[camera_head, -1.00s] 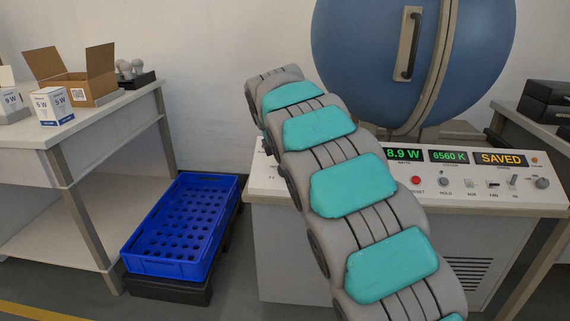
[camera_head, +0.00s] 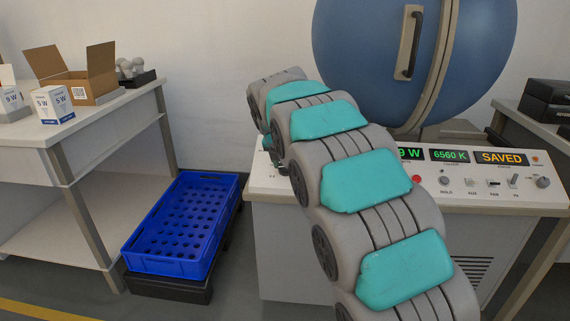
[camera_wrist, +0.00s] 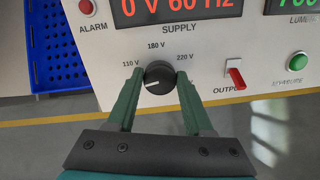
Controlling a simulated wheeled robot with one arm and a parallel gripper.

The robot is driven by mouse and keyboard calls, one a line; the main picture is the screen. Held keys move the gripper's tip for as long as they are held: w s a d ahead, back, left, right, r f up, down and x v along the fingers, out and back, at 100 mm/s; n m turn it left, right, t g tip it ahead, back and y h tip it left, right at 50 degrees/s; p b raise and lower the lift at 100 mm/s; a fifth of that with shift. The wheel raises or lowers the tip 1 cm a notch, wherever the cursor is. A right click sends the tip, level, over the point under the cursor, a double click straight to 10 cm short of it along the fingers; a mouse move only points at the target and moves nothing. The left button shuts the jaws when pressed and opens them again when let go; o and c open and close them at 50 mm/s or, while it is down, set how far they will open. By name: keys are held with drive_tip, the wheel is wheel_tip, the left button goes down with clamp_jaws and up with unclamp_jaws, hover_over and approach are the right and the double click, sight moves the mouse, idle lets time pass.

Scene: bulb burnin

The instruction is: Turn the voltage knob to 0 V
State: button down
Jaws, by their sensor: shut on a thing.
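The voltage knob (camera_wrist: 159,77) is a round black knob with a white pointer mark, below the SUPPLY label in the wrist view. The labels 110 V, 180 V and 220 V stand around it. Its mark points to the left and slightly down. The red display (camera_wrist: 178,8) above is cut off at the edge and its visible part reads "0 V 60 Hz". My gripper (camera_wrist: 160,80) has one green finger on each side of the knob and is shut on it. In the head view my arm hides the knob and gripper.
A red output switch (camera_wrist: 234,75) and a green button (camera_wrist: 298,61) are right of the knob. An alarm lamp (camera_wrist: 87,8) is at upper left. The blue sphere (camera_head: 360,60) stands behind the console (camera_head: 480,197).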

drive_tip(key=shift+f+n, duration=0.1)
drive_tip(key=shift+n, duration=1.9)
drive_tip(key=shift+c, duration=1.4)
unclamp_jaws()
drive_tip(key=shift+s, duration=0.1)
drive_tip(key=v, duration=0.7)
drive_tip(key=shift+s+r+b, duration=0.2)
drive_tip(key=shift+r+b, duration=0.1)
drive_tip(key=shift+r, duration=0.05)
